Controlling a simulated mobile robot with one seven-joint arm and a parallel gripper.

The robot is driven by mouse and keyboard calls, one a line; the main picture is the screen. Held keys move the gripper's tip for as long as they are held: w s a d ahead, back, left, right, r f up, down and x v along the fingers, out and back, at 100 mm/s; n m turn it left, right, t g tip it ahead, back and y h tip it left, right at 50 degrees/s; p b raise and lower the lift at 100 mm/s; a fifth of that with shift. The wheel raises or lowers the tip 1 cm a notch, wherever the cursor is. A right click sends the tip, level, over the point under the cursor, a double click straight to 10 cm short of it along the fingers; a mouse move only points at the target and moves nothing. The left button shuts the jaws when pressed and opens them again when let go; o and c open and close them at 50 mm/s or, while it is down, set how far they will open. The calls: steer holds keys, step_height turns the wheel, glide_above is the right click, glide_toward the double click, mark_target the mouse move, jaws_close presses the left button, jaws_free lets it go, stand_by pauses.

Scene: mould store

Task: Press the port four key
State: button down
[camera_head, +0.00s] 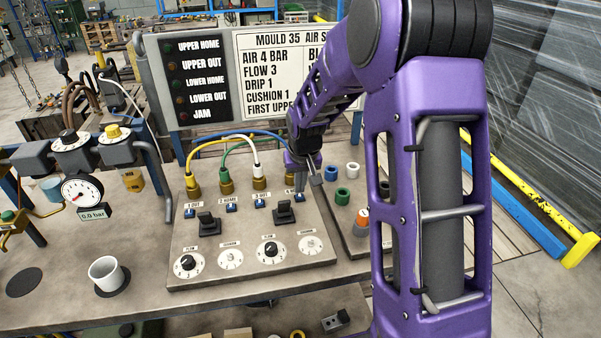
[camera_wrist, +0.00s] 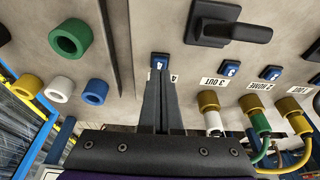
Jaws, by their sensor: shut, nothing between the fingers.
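The port four key is a small blue key (camera_head: 299,197) at the right end of the row on the valve panel (camera_head: 190,255). In the wrist view the blue key (camera_wrist: 159,61) shows just beyond my fingertips, its label mostly hidden by them. My gripper (camera_head: 301,183) is shut and empty, its fingers pointing down at this key; its closed fingertips also show in the wrist view (camera_wrist: 160,78). I cannot tell whether they touch the key. The port three key (camera_wrist: 228,69), labelled 3 OUT, lies beside it.
Black levers (camera_head: 284,212) and dials (camera_head: 188,263) stand in front of the keys. Brass fittings with coloured hoses (camera_head: 227,185) rise behind them. Coloured rings (camera_head: 342,196) sit on the board to the right. A white cup (camera_head: 106,273) and a gauge (camera_head: 83,190) are at left.

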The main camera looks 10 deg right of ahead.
mark_target(300, 199)
steer(key=shift+f, duration=0.5)
steer(key=shift+f+b, duration=0.65)
steer(key=shift+f, duration=0.1)
steer(key=shift+s+f, duration=0.15)
steer(key=shift+f, duration=0.1)
steer(key=shift+s, duration=0.1)
steer(key=shift+s+f, duration=0.1)
steer(key=r+p, duration=0.2)
steer(key=r, duration=0.2)
steer(key=shift+w+r+p, duration=0.3)
steer(key=shift+r+p, duration=0.05)
steer(key=shift+p, duration=0.05)
steer(key=v, duration=1)
steer(key=shift+r, duration=0.25)
steer(key=shift+w, duration=0.15)
